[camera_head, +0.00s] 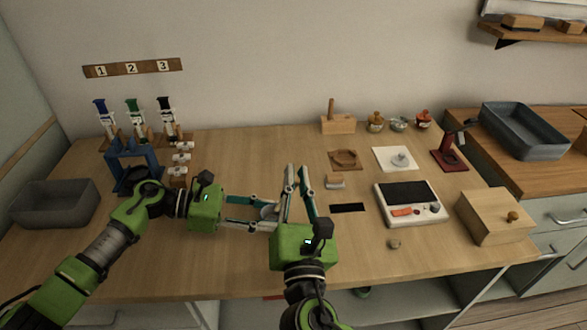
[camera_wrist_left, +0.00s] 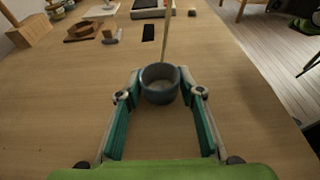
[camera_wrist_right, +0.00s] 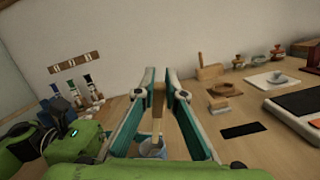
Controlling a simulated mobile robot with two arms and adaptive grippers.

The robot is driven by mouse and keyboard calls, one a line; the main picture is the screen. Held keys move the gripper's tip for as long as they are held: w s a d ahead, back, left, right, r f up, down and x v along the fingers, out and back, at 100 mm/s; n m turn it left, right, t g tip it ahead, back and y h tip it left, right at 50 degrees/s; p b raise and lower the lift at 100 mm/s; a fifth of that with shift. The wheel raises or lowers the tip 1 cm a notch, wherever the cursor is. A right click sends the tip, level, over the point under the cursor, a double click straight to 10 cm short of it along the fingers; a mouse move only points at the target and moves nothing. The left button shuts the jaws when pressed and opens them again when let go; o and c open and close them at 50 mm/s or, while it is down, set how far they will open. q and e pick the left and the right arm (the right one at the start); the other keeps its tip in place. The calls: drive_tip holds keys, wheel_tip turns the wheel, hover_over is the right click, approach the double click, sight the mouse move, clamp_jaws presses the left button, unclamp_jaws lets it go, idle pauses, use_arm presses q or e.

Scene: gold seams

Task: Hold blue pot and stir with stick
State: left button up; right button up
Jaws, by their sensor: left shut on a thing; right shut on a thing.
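The small blue-grey pot (camera_head: 268,212) is upright between the fingers of my left gripper (camera_head: 270,212), which is shut on it. In the left wrist view the round pot (camera_wrist_left: 160,92) shows its open mouth, with a fingertip on either side. The stick also shows in the left wrist view (camera_wrist_left: 168,35), rising above the pot's far rim. In the right wrist view its lower end reaches the pot's mouth (camera_wrist_right: 152,148); its exact depth is hidden.
A digital scale (camera_head: 408,203) and a wooden box (camera_head: 494,216) stand to the right. A grey tub (camera_head: 55,205) and a blue stand (camera_head: 133,165) are at the left. A dark slot (camera_head: 347,208) lies right of the grippers. The front of the table (camera_head: 200,270) is clear.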

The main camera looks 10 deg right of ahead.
drive_tip(key=shift+w+a+f, duration=0.15)
drive_tip(key=shift+a+f, duration=0.1)
drive_tip(key=shift+f, duration=0.35)
drive_tip(key=shift+w+a+f, duration=0.1)
drive_tip(key=shift+a+f, duration=0.1)
drive_tip(key=shift+f, duration=0.4)
drive_tip(key=shift+w+a+f, duration=0.15)
drive_tip(key=shift+a+f, duration=0.1)
drive_tip(key=shift+f, duration=0.35)
